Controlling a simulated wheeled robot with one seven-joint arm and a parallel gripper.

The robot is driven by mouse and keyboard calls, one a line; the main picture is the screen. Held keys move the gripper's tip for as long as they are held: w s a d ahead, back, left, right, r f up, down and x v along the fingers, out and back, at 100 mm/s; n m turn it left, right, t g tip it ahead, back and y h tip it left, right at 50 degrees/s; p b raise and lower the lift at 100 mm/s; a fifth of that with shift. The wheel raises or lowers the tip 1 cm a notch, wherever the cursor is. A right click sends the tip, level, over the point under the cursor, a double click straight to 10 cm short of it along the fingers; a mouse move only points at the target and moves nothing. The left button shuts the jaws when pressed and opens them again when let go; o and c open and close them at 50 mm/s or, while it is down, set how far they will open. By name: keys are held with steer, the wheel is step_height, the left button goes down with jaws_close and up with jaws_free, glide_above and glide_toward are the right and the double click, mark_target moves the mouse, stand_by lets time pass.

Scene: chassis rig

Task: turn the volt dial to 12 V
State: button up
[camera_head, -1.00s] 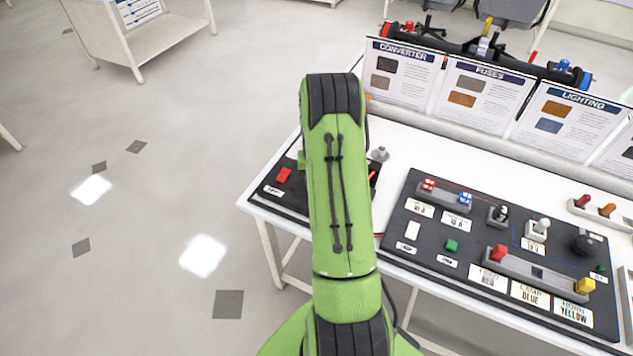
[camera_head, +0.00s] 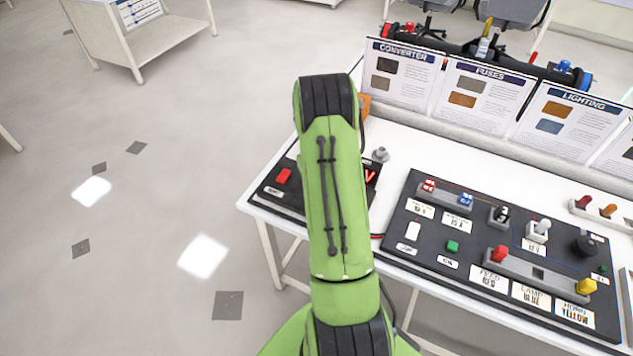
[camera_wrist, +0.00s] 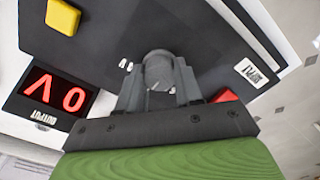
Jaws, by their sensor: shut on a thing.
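The volt dial (camera_wrist: 158,70) is a grey round knob on a dark panel in the wrist view. My gripper (camera_wrist: 158,88) is shut on it, with one finger on each side. A small pale mark shows on the knob, but I cannot read the setting it points at. The output display (camera_wrist: 50,95) beside it shows red characters, upside down, that read 0 V. In the head view the dark converter panel (camera_head: 270,197) lies at the table's left end. My green arm hides the dial and my gripper there; the red display digits (camera_head: 370,176) show at the arm's right edge.
A red switch (camera_head: 284,176) sits on the panel's left and shows partly behind my gripper in the wrist view (camera_wrist: 226,96). A yellow block (camera_wrist: 63,17) is near the panel. A larger board (camera_head: 430,240) with several coloured parts lies right; upright cards (camera_head: 403,75) stand behind.

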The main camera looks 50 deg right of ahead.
steer(key=o, duration=1)
steer(key=shift+o, duration=0.2)
step_height(320, 180, up, 16)
steer(key=p, duration=0.3)
steer(key=shift+f, duration=0.1)
